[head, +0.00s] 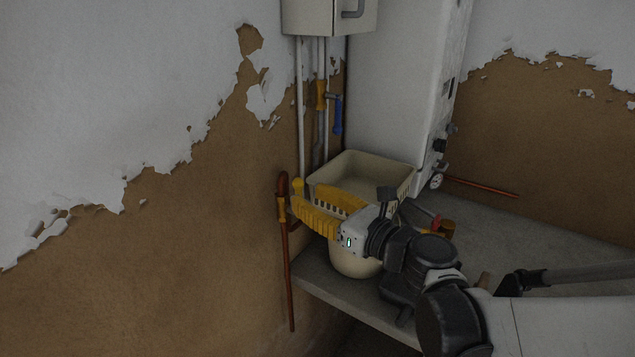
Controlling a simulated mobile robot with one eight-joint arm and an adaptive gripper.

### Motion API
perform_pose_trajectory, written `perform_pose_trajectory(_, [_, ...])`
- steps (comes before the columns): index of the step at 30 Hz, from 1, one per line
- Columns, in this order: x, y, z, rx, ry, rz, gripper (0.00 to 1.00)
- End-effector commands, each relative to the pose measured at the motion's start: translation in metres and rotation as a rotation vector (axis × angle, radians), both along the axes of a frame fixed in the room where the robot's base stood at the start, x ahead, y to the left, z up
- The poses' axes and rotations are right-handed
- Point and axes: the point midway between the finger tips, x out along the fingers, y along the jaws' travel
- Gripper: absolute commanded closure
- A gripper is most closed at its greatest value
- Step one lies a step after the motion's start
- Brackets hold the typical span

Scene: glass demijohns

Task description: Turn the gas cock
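My gripper (304,196) reaches left across a cream bin, its two yellow fingers spread apart. Its tips are close to the wall pipes. A small yellow handle (298,187), which looks like the gas cock, stands at the tips beside a copper-coloured pipe (288,265). I cannot tell whether the fingers touch the handle, and its lower part is hidden by the near finger. Higher up, a blue lever (338,116) hangs down from a brass-coloured valve (321,95) on another pipe. Nothing is visibly held.
The cream bin (375,165) stands on a grey shelf (320,278), under my gripper. A white boiler-like cabinet (395,80) is behind it. A red-handled item (436,222) and an orange-brown object (447,229) lie right of the bin. The peeling wall (200,240) borders the left.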

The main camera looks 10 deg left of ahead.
Motion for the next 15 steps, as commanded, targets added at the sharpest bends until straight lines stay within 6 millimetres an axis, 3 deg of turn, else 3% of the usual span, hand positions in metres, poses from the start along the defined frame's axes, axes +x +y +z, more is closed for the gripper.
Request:
perform_pose_trajectory(6, [0.016, 0.025, -0.001, -0.001, -0.001, 0.001, 0.65])
perform_pose_trajectory(15, [0.020, 0.029, 0.001, -0.002, -0.001, -0.001, 0.65])
